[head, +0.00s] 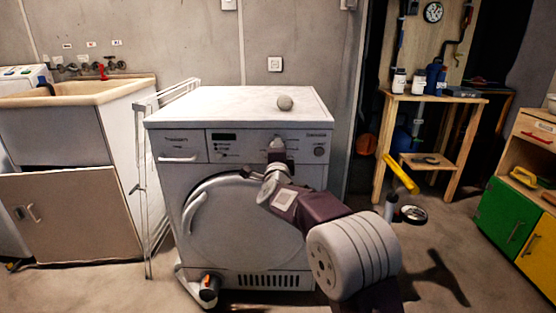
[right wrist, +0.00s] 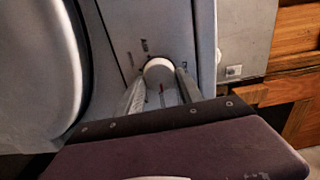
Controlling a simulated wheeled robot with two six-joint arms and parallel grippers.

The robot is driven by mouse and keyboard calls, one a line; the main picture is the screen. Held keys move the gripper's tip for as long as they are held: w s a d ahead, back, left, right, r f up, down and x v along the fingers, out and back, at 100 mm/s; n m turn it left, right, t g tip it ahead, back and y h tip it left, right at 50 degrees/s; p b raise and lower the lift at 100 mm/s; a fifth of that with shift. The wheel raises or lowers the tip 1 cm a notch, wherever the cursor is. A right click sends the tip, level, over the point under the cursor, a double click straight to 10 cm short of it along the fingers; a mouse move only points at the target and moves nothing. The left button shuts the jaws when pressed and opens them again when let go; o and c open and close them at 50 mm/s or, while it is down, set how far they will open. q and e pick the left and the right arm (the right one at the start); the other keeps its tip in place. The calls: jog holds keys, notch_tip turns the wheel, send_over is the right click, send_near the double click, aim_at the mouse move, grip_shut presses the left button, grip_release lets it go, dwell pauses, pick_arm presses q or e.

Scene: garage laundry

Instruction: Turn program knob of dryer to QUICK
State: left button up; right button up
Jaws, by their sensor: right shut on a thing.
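The dryer (head: 238,170) is a white front-loading machine with a round door and a control panel along its top front. The panel has a dark display (head: 223,137), small marks, and a small round button or knob (head: 319,151) at its right end. My right gripper (head: 277,154) reaches the panel right of centre. In the right wrist view, its two fingers are shut on the white round program knob (right wrist: 158,68), one finger on each side. A short red mark shows between the fingers. The labels are too small to read, so the knob's setting cannot be told. My left gripper is not in view.
A folded white rack (head: 148,180) and a sink cabinet (head: 75,210) stand at left. A wooden shelf (head: 440,97) with bottles stands at right. An orange-and-grey object (head: 209,288) is at the dryer's lower left.

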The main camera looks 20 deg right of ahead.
jog(key=shift+a+f+m+b, duration=0.15)
jog(key=shift+m+b, duration=1.65)
jog(key=shift+m, duration=1.15)
jog(key=shift+d+f+m+b, duration=0.15)
jog(key=shift+m+b, duration=1.6)
jog(key=shift+m, duration=1.2)
jog(key=shift+a, duration=0.1)
jog(key=o, duration=1.3)
jog(key=shift+o, duration=0.2)
